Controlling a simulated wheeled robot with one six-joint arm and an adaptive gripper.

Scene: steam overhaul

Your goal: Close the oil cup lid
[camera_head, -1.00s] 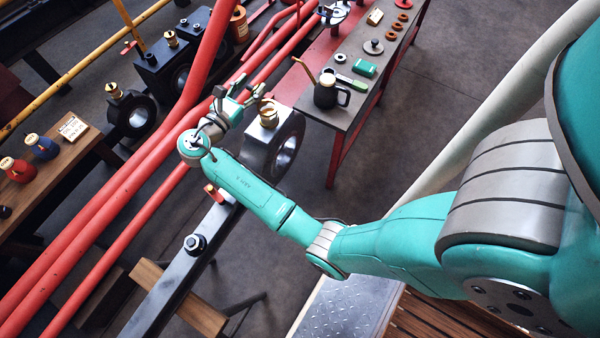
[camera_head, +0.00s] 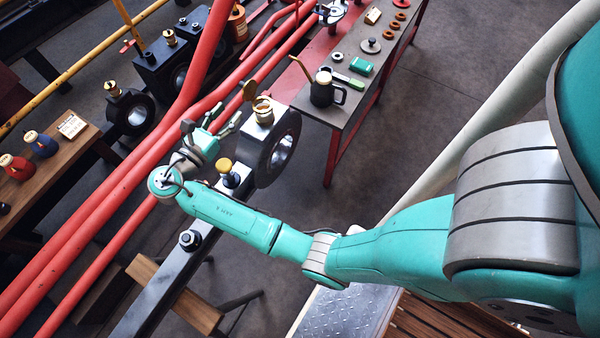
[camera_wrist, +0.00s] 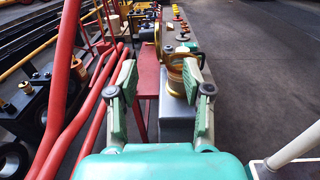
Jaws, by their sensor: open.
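The brass oil cup (camera_head: 263,112) stands on a dark bearing block with a round bore. Its lid (camera_head: 249,90) is tipped up, open, on the cup's left side. My gripper (camera_head: 211,122) is left of the cup, apart from it, with its fingers spread and nothing between them. In the wrist view my gripper (camera_wrist: 160,70) is open. The cup (camera_wrist: 178,76) shows ahead, partly hidden by the right finger.
Red pipes (camera_head: 120,165) run along the left of my arm. A yellow-capped fitting (camera_head: 226,166) stands on the dark beam close to my forearm. A workbench (camera_head: 350,100) with a black oil can (camera_head: 324,90) lies behind the cup.

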